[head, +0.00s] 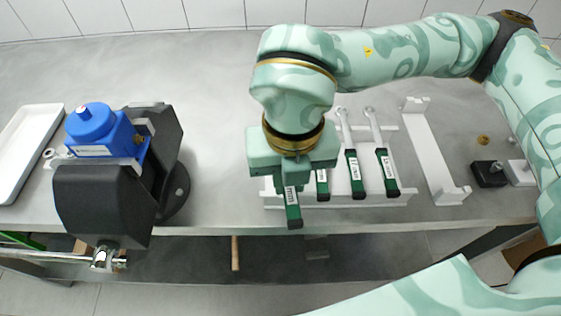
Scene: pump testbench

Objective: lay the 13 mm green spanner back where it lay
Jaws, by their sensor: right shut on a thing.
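My right gripper (289,182) is shut on a spanner with a green handle (292,210). The handle hangs out below the jaws, and its label shows "mm", but I cannot read the number. The spanner's upper part is hidden by the gripper. The white spanner rack (383,200) lies behind and to the right of it. On the rack lie other green-handled spanners: one partly hidden (322,186), a middle one (355,176) and a right one (388,173). I cannot tell whether the held spanner touches the rack. My left gripper is not in view.
A blue pump part (98,130) sits in a dark fixture (105,205) at the left, beside a white tray (22,160). A white bracket (437,160) stands right of the rack. A black block (488,174) and brass piece (483,140) lie further right. The bench between fixture and rack is clear.

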